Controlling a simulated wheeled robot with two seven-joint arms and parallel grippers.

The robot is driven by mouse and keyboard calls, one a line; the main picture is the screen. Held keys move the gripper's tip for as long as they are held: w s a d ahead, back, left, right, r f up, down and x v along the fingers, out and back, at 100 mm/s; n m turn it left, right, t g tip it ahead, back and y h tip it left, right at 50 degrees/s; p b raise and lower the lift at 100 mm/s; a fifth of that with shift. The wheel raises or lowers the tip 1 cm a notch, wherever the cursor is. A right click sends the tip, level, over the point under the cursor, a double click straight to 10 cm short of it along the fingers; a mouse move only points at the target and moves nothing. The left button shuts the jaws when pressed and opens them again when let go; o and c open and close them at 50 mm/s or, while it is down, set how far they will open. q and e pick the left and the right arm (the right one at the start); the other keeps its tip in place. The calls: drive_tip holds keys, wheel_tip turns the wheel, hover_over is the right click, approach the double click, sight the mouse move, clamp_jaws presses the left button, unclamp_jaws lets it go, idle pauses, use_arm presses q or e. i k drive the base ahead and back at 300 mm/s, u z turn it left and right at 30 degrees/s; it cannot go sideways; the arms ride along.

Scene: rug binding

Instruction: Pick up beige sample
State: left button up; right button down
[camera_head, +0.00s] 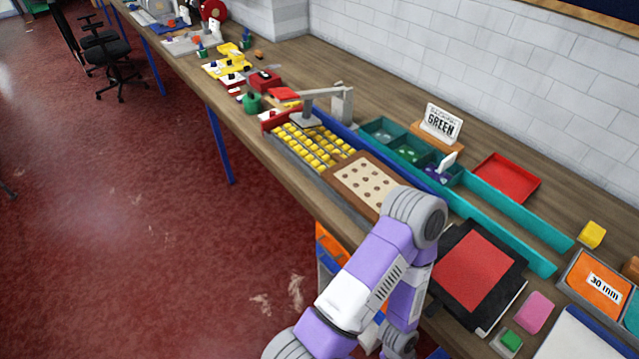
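I see no piece that is clearly a loose beige sample. The plainest beige thing is a flat beige panel (366,184) with rows of dark round spots, set in a brown frame on the bench. One purple and white arm of mine rises from the bottom edge, bends near the panel's right corner and comes back down. It covers part of the bench there. I cannot make out fingertips of either gripper.
The long wooden bench (392,98) runs along a white brick wall.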

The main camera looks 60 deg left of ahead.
sight(365, 182)
drive_tip(key=u, duration=2.25)
drive_tip(key=k, duration=0.6)
drive_tip(key=u, duration=1.15)
drive_tip(key=i, duration=1.15)
drive_tip(key=z, duration=0.3)
drive_tip(key=i, duration=1.1)
drive_tip(key=z, duration=1.1)
